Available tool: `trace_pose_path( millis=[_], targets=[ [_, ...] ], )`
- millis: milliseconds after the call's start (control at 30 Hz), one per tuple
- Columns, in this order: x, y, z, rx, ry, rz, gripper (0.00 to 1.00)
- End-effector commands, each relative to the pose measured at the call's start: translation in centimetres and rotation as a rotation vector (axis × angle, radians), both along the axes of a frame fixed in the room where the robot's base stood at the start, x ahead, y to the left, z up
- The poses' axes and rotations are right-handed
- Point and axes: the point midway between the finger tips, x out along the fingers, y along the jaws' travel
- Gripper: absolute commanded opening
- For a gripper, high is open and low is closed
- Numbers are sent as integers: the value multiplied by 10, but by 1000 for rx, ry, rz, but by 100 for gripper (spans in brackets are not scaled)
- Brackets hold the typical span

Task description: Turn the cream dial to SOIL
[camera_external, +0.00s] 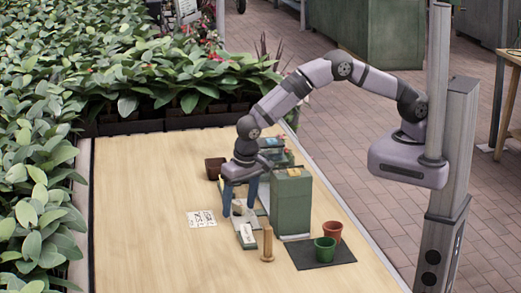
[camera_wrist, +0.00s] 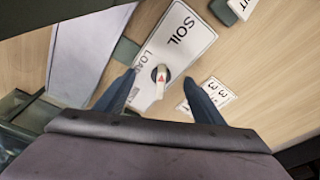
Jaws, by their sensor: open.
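The cream dial (camera_wrist: 161,88) has a red mark and sits on a dark round base on a white plate (camera_wrist: 185,35). The plate reads SOIL above the dial, and a second word beside the dial is partly hidden, possibly LOAD. My gripper (camera_wrist: 160,76) is open, with one dark blue finger on each side of the dial in the wrist view. I cannot tell whether either finger touches it. In the external view my gripper (camera_external: 240,206) points down over the dial area, and the dial is small and partly hidden between the fingers.
A green box (camera_external: 291,203) stands close right of my gripper. A wooden post (camera_external: 267,244), a small sign (camera_external: 247,234) and pots (camera_external: 325,250) on a dark mat (camera_external: 310,262) are nearer the camera. Printed cards (camera_external: 201,218) lie left. The table's left side is clear.

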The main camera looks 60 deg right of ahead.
Motion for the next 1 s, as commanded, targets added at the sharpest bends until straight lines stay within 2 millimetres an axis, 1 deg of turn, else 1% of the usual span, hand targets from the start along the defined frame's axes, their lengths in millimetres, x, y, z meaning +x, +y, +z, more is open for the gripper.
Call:
trace_pose_path(
  millis=[33, 467, 667, 1000],
  targets=[
    [0, -3, -4, -8, 3, 3, 62],
    [3, -3, -1, -5, -4, 5, 62],
    [3, -2, 10, -2, -6, 5, 62],
    [3, -1, 36, 0, -6, 5, 62]
  ],
)
